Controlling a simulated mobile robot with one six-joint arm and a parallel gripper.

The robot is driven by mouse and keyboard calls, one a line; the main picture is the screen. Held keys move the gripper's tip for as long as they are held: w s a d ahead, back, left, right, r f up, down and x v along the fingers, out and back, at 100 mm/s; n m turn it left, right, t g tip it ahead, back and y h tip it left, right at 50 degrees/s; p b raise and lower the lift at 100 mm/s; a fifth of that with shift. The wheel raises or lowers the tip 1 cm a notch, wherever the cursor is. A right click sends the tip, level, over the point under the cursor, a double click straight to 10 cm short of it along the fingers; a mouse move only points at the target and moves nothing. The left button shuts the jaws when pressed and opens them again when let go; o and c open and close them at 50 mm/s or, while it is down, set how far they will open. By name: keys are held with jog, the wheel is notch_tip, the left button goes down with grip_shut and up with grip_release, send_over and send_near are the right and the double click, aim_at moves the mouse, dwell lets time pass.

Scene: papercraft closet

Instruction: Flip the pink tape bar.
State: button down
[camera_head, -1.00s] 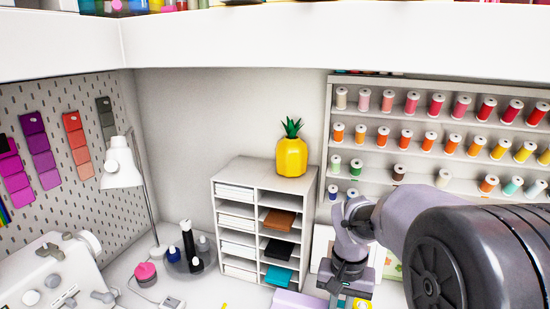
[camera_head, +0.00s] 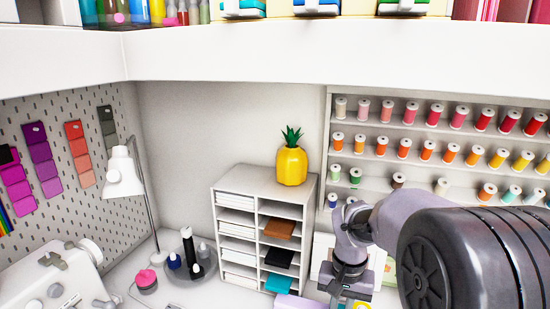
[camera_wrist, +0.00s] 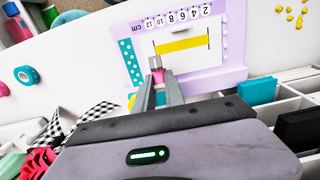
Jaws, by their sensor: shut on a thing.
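In the wrist view, my gripper (camera_wrist: 156,88) is shut on a small pink piece (camera_wrist: 158,76), seemingly the pink tape bar, with a grey block at its far end. My fingers hide most of it. They reach over the near edge of a lavender board (camera_wrist: 230,78) with a number scale, a yellow strip (camera_wrist: 181,45) and a teal dotted strip (camera_wrist: 131,64). In the head view my gripper (camera_head: 337,297) is low at the right, beside the paper shelf, and the pink piece cannot be made out.
A white paper shelf (camera_head: 235,202) with a yellow pineapple (camera_head: 291,166) on top stands left of my arm. Thread spools line a rack (camera_head: 326,150) behind it. Teal tape (camera_wrist: 26,75) and checkered ribbon (camera_wrist: 92,118) lie at left in the wrist view.

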jog(key=shift+w+r, duration=0.2)
jog(key=shift+w, duration=0.05)
jog(key=shift+d, duration=0.1)
jog(key=shift+w+r+p, duration=0.15)
jog(key=shift+w+p, duration=0.1)
jog(key=shift+p, duration=0.2)
jog(key=c, duration=1.4)
grip_release()
notch_tip(320, 180, up, 6)
jog(key=p, duration=0.5)
jog(key=shift+s, duration=0.1)
